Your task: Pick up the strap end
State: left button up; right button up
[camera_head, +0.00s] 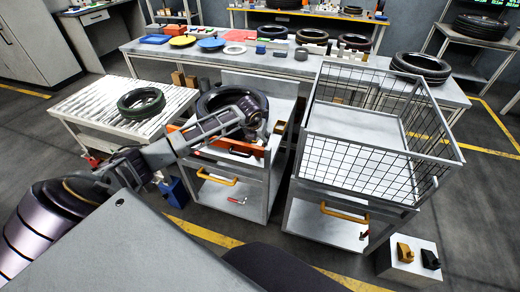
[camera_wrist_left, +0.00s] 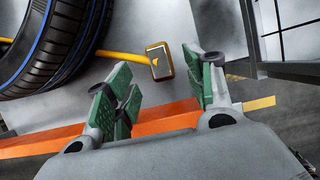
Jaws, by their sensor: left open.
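My left gripper (camera_wrist_left: 165,92) is open, with green-padded fingers. The strap end appears between and beyond the fingertips, with no visible contact. In the head view my left gripper (camera_head: 256,128) is over the front right of the cart that bears the tyre (camera_head: 208,104). I cannot make out the strap end there.
An orange bar (camera_wrist_left: 150,127) crosses below the fingers along the cart's front edge. A wire-mesh basket cart (camera_head: 440,150) stands close on the right. A roller conveyor (camera_head: 85,105) with another tyre (camera_head: 141,102) is on the left. A long table (camera_head: 180,60) stands behind.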

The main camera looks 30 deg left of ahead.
aim_at(260, 144)
pick_arm(q)
jog(key=shift+f, duration=0.15)
jog(key=shift+w+f, duration=0.15)
jog(key=shift+f, duration=0.15)
jog(key=shift+x, duration=2.4)
pick_arm(e)
jog(key=shift+a, duration=0.1)
jog(key=shift+s, duration=0.15)
